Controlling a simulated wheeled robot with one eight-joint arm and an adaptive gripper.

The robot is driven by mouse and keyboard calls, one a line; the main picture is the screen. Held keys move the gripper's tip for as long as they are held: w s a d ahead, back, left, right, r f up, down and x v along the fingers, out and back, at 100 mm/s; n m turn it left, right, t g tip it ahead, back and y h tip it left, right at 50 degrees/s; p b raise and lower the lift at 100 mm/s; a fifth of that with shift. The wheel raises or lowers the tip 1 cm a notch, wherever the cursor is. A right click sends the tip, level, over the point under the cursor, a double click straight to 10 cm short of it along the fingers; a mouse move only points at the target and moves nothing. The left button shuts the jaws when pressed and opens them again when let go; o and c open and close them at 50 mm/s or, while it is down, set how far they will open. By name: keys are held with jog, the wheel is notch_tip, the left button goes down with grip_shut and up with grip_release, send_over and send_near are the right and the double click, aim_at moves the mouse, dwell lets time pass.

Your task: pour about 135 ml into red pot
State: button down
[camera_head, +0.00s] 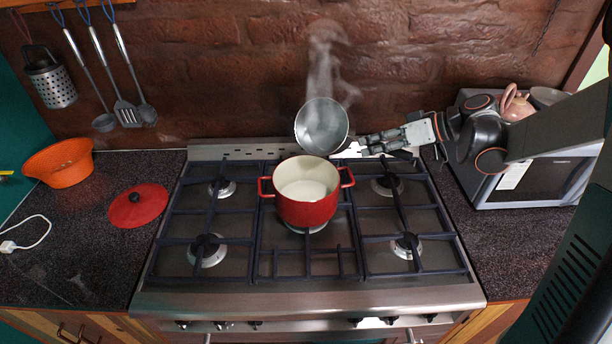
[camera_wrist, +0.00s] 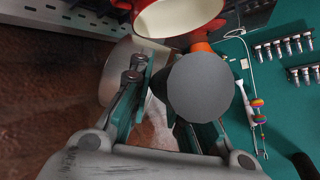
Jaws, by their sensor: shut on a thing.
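The red pot (camera_head: 305,208) stands upright on the middle burner of the stove, lid off, its pale inside showing. A paler patch shows on its floor; I cannot tell whether it is liquid. My gripper (camera_head: 348,150) is shut on the handle of a grey metal saucepan (camera_head: 322,126). The saucepan is above and behind the red pot, tilted with its mouth towards the head camera, and steam rises from it. No stream is clear between them. In the wrist view, the handle's round grey end (camera_wrist: 200,88) sits by my fingers, and the red pot (camera_wrist: 182,14) is at the top.
A red lid (camera_head: 138,206) and an orange colander (camera_head: 59,163) lie on the left counter. A microwave (camera_head: 535,180) stands on the right counter below my arm. Utensils (camera_head: 104,122) and a grater (camera_head: 51,80) hang at the back left. The other burners are free.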

jog(key=shift+s+a+f+n+t, duration=0.2)
jog(key=shift+s+f+n+t, duration=0.1)
jog(key=shift+t, duration=0.1)
jog(key=shift+s+f+h, duration=0.1)
jog(key=shift+h, duration=0.3)
jog(key=shift+s+a+n+t+h+p, duration=0.3)
jog(key=shift+s+a+n+t+p, duration=0.15)
jog(key=shift+s+a+n+t, duration=0.25)
dwell(0.8)
jog(key=shift+s+a+f, duration=0.15)
jog(key=shift+s+a, duration=0.1)
jog(key=shift+s, duration=0.2)
jog(key=shift+s+a+b, duration=0.1)
jog(key=shift+s+b, duration=0.05)
jog(key=shift+b, duration=0.2)
jog(key=shift+s+a+f, duration=0.15)
jog(key=shift+s+f, duration=0.05)
jog(key=shift+s+n+t+h, duration=0.1)
jog(key=shift+n+t+h, duration=0.2)
jog(key=shift+s+a+f+n+t+b, duration=0.1)
jog(key=shift+s+f+n+t+b, duration=0.2)
jog(key=shift+f+b, duration=0.35)
jog(key=shift+s+a+f+n+t+h+b, duration=0.2)
jog(key=shift+f+n+t+h+b, duration=0.15)
jog(key=shift+b, duration=0.25)
